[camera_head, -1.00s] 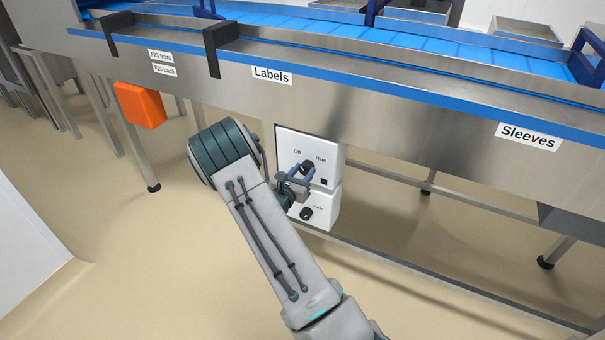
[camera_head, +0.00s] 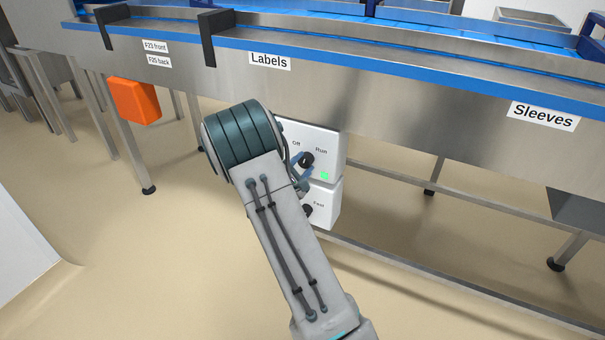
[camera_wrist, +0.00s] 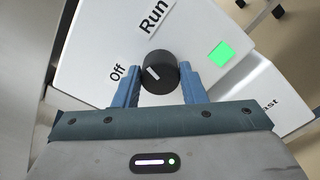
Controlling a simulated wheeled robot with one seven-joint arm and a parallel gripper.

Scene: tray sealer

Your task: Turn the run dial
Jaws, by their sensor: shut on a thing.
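The black run dial (camera_wrist: 160,72) is on a white control box (camera_head: 327,145) below the conveyor, with "Off" and "Run" printed beside it. Its white mark shows in the wrist view, pointing toward the side of the labels; which label it lines up with is hard to tell. The dial also shows in the head view (camera_head: 306,159). My gripper (camera_wrist: 158,63) has its blue fingers on either side of the dial, shut on it. A square indicator (camera_wrist: 221,54) on the box glows green. My arm partly hides the box and gripper in the head view.
A lower white box with a black knob (camera_head: 308,209) marked "Fast" sits just beneath. The steel conveyor frame (camera_head: 400,128) runs above, with labels "Labels" and "Sleeves". An orange box (camera_head: 134,100) hangs at left. The floor in front is clear.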

